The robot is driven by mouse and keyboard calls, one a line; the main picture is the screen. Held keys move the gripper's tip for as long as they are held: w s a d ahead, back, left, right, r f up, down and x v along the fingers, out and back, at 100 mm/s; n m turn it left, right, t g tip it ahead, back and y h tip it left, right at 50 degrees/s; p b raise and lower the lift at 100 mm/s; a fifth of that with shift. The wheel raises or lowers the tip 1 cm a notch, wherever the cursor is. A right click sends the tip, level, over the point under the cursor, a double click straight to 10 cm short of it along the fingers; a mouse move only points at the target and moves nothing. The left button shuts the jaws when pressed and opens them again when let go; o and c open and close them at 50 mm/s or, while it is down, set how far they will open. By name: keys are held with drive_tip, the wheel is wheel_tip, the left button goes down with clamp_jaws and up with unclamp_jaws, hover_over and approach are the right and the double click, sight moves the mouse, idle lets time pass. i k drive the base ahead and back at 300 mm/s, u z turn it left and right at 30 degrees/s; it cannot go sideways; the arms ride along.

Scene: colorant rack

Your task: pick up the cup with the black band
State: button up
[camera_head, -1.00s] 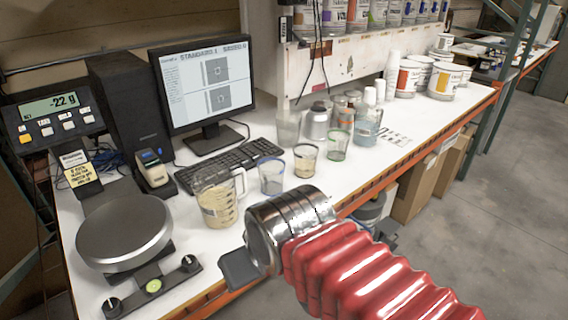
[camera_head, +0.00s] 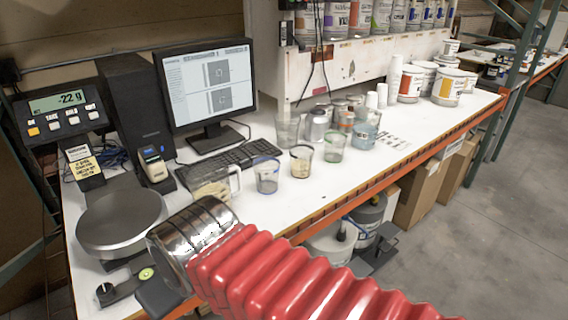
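The cup with the black band (camera_head: 302,161) is a small clear cup with a dark rim and a tan layer at its bottom. It stands upright on the white bench between the blue-banded cup (camera_head: 267,175) and the green-banded cup (camera_head: 335,148). My arm, with a silver end and red ribbed sleeve, crosses the foreground, apart from the cups. Only a dark part of my gripper (camera_head: 160,297) shows below the silver end, near the scale's front foot. The rest is hidden, so I cannot tell its opening.
A handled pitcher (camera_head: 214,184) stands left of the cups, partly behind my arm. A scale (camera_head: 122,220), keyboard (camera_head: 228,164) and monitor (camera_head: 208,88) are left and behind. Cans and bottles crowd behind the cups. The bench's orange front edge (camera_head: 345,199) is fairly clear.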

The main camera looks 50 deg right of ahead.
sight(301, 161)
drive_tip(key=u, duration=0.1)
drive_tip(key=k, duration=1)
drive_tip(key=z, duration=0.65)
drive_tip(key=i, duration=1)
